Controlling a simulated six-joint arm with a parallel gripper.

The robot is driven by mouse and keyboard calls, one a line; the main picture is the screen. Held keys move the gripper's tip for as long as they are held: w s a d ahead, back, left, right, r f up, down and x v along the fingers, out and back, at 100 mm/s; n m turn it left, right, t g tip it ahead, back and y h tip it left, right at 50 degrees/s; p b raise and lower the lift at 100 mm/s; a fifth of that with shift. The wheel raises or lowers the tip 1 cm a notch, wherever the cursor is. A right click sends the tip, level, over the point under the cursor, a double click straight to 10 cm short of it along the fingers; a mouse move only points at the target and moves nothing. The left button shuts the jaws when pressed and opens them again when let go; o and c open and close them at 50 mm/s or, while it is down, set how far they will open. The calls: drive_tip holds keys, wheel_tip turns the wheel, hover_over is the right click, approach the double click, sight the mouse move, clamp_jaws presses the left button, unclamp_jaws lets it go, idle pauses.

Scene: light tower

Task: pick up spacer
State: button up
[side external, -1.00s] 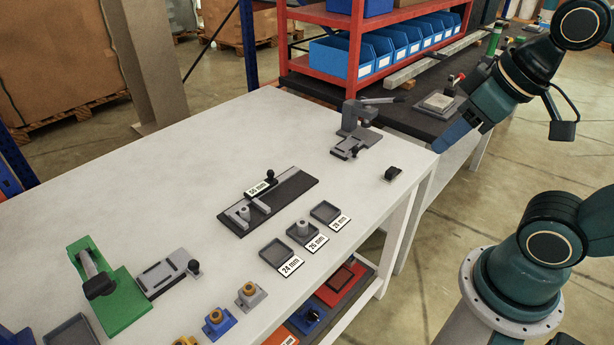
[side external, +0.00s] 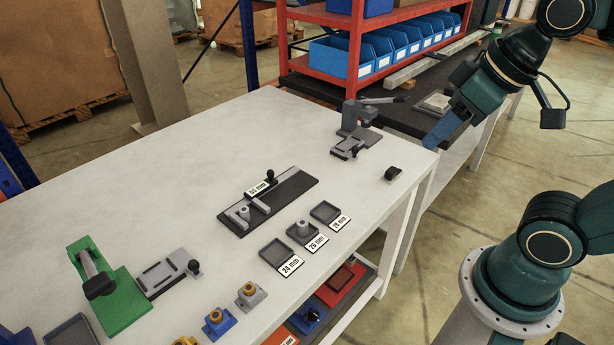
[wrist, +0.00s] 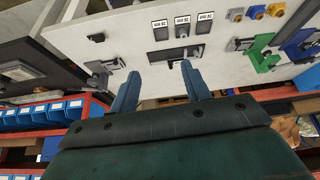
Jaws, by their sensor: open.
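A small light-grey spacer (side external: 302,228) stands upright in the middle tray (side external: 295,236), behind the 26 mm label (side external: 316,244). A similar grey round piece (side external: 243,212) sits at the left end of the dark 50 mm gauge plate (side external: 290,195). In the wrist view the middle tray (wrist: 182,30) is small and far off, near the top. My gripper (side external: 437,134) is open and empty, high near the far right corner of the table and well away from the spacer. Its two blue fingers (wrist: 160,86) are spread apart in the wrist view.
Empty trays stand by the 24 mm label (side external: 291,266) and 28 mm label (side external: 341,223). A grey press-like fixture (side external: 355,125) and a small black block (side external: 392,173) are at the right. A green clamp (side external: 110,290) stands at the left. The middle left of the table is clear.

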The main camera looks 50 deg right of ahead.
drive_tip(key=w+a+n+g+y, duration=0.1)
drive_tip(key=w+a+n, duration=0.25)
drive_tip(key=w, duration=0.55)
drive_tip(key=w+a+n+g+y, duration=0.1)
drive_tip(key=w+a+n, duration=0.1)
drive_tip(key=w+n, duration=0.5)
drive_tip(key=w+a+f+n+g+y, duration=0.2)
drive_tip(key=w+f+n, duration=0.6)
drive_tip(key=w+f, duration=0.7)
drive_tip(key=w+a+g, duration=0.1)
drive_tip(key=w+a, duration=0.1)
drive_tip(key=shift+w+g, duration=0.35)
drive_tip(key=shift+g, duration=0.05)
drive_tip(key=shift+f, duration=0.1)
approach(245, 215)
drive_tip(key=shift+w+a+f, duration=0.1)
drive_tip(key=shift+w+f, duration=0.05)
drive_tip(key=shift+f, duration=0.55)
drive_tip(key=shift+w+a+f, duration=0.1)
drive_tip(key=shift+w+f, duration=0.1)
drive_tip(key=shift+f, duration=0.45)
